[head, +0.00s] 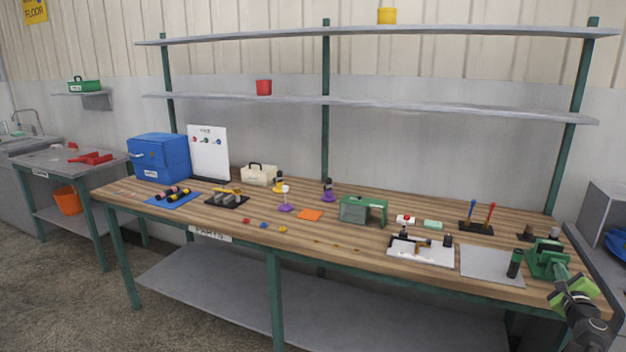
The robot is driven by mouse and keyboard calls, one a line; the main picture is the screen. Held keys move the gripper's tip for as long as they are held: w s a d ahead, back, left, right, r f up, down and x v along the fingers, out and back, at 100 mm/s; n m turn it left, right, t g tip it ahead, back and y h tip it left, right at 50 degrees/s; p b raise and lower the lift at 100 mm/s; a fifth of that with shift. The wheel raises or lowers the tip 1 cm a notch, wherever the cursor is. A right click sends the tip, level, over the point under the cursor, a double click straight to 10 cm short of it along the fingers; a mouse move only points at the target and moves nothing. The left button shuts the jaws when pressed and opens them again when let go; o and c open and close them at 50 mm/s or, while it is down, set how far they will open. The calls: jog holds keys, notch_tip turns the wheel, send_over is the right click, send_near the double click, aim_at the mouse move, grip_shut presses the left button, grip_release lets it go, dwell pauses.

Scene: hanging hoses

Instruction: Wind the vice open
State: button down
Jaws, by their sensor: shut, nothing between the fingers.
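The vice (543,258) is a dark green block at the right end of the wooden workbench (350,211). My gripper (566,287), with lime-green parts on a dark arm, is at the lower right, just in front of the vice in the picture. It is shut and empty. It overlaps the vice's near side, so I cannot tell whether they touch. The vice's handle and the gap between its jaws are not clear at this size.
A dark green cylinder (515,263) stands left of the vice by a grey mat (487,265). A white board (408,257) with small parts lies further left. A black stand (476,228) with blue and red handled tools is behind. A grey cabinet (604,212) stands at right.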

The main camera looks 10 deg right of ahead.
jog(key=shift+x, duration=1.55)
jog(key=shift+f, duration=0.1)
jog(key=shift+a+f+b, duration=0.15)
jog(key=shift+f+b, duration=0.1)
jog(key=shift+b, duration=0.1)
jog(key=shift+w+a+f+b, duration=0.3)
jog(key=shift+f+b, duration=0.25)
jog(key=shift+a+f+b, duration=0.1)
jog(key=shift+f+b, duration=0.35)
jog(key=shift+w+a, duration=0.1)
jog(key=shift+w, duration=0.05)
